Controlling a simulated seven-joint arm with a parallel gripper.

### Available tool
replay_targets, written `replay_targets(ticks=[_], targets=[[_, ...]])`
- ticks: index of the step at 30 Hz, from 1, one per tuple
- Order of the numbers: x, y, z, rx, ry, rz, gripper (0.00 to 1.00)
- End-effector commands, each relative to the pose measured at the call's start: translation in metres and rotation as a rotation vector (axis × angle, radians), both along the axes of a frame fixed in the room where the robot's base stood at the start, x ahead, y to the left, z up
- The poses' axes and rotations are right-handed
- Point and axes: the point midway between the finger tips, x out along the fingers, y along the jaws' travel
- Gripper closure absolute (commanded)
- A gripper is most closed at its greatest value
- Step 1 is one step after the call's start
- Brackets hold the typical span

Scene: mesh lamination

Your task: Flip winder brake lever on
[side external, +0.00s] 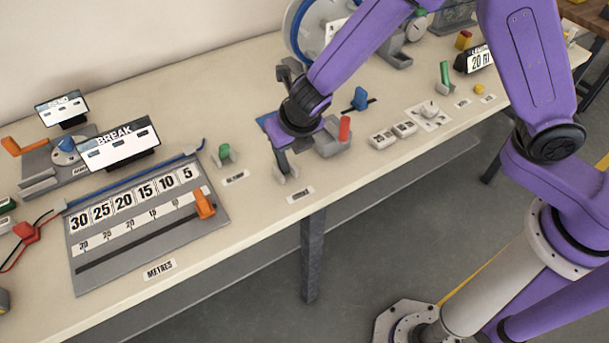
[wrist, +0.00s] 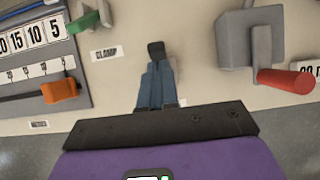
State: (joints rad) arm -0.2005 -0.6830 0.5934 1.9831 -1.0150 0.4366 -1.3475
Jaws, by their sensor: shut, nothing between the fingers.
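My gripper (side external: 282,170) is shut and empty, pointing down at the bench. Its narrow fingertips (wrist: 156,50) show in the wrist view over the bare top. A small pale grey bracket (side external: 291,170) stands at the fingertips in the side view, beside a small label (side external: 300,194) too blurred to read. A red-handled lever (side external: 345,128) on a grey block is to the right of my gripper; its handle (wrist: 287,80) points right in the wrist view, apart from the fingers. I cannot tell which piece is the winder brake lever, since no brake label is readable.
A green lever (side external: 224,151) with a CLAMP label (wrist: 104,53) is to the left. The metre scale board (side external: 140,262) with an orange slider (side external: 204,203) lies farther left. The bench's front edge is close.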

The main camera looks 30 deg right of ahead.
Motion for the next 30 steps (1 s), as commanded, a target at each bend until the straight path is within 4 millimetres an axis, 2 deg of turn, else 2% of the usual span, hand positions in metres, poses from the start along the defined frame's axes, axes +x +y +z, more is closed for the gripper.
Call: replay_targets(ticks=[13, 30], targets=[[0.017, 0.0, -0.001, -0.001, -0.001, 0.0, 1.0], [0.021, 0.0, -0.002, -0.003, -0.001, 0.001, 1.0]])
